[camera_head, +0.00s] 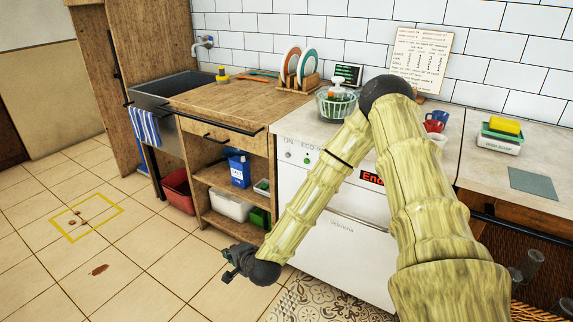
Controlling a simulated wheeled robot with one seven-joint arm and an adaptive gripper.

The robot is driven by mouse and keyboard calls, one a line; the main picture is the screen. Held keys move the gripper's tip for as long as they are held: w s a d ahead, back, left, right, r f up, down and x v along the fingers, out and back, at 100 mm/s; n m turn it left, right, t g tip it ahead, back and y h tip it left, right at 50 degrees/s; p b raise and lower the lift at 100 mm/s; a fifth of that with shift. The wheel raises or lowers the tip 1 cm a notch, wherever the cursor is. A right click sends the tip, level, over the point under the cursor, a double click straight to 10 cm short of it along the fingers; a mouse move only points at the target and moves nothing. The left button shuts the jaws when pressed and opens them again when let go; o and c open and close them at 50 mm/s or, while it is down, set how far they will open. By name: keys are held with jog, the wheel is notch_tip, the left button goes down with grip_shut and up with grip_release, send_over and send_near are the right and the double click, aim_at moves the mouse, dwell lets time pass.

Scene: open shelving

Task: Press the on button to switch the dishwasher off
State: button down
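The white dishwasher (340,262) stands under the counter in the middle, behind my arm. Its upper panel has the label "ON" at the left, with a small round button (288,155) below it. A small green light (306,161) sits to the right, under an "ECO" label partly hidden by my arm. A dark display (371,178) shows red letters, of which "End" is readable; the rest is hidden. My gripper (232,265) is low and to the left of the dishwasher front, apart from the button. Its fingers are small and dark, and I cannot tell whether they are open.
A wooden shelf unit (222,182) with bins stands left of the dishwasher. A sink (160,97) with a striped towel (145,126) is further left. A patterned mat (318,303) lies in front. The tiled floor at left is mostly clear, with stains inside a yellow outline (86,218).

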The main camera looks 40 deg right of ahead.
aim_at(288, 155)
jog(key=w+d+r+m+t+h+b, duration=0.1)
jog(key=w+d+r+m+t+h, duration=0.1)
jog(key=w+d+r+m, duration=0.3)
jog(key=w+d+r+m+t+h+b, duration=0.2)
jog(key=w+d+r+m+h, duration=0.2)
jog(key=d+r+m, duration=0.3)
jog(key=w+d+r, duration=0.1)
jog(key=d+r, duration=0.4)
jog(key=d, duration=0.3)
jog(key=shift+w+r+m+h, duration=0.2)
jog(key=shift+r+m+h, duration=0.05)
jog(key=shift+m+h, duration=0.15)
jog(key=shift+w+d+p, duration=0.1)
jog(key=shift+w+d, duration=0.45)
jog(key=shift+d, duration=0.8)
jog(key=shift+w+d+p, duration=0.1)
jog(key=shift+w+d, duration=0.45)
jog(key=shift+d, duration=0.75)
jog(key=shift+w+d+p, duration=0.1)
jog(key=shift+w+d, duration=0.45)
jog(key=shift+d, duration=0.8)
jog(key=shift+w+d, duration=0.1)
jog(key=shift+d, duration=0.05)
jog(key=shift+w+d, duration=0.1)
jog(key=shift+d, duration=0.1)
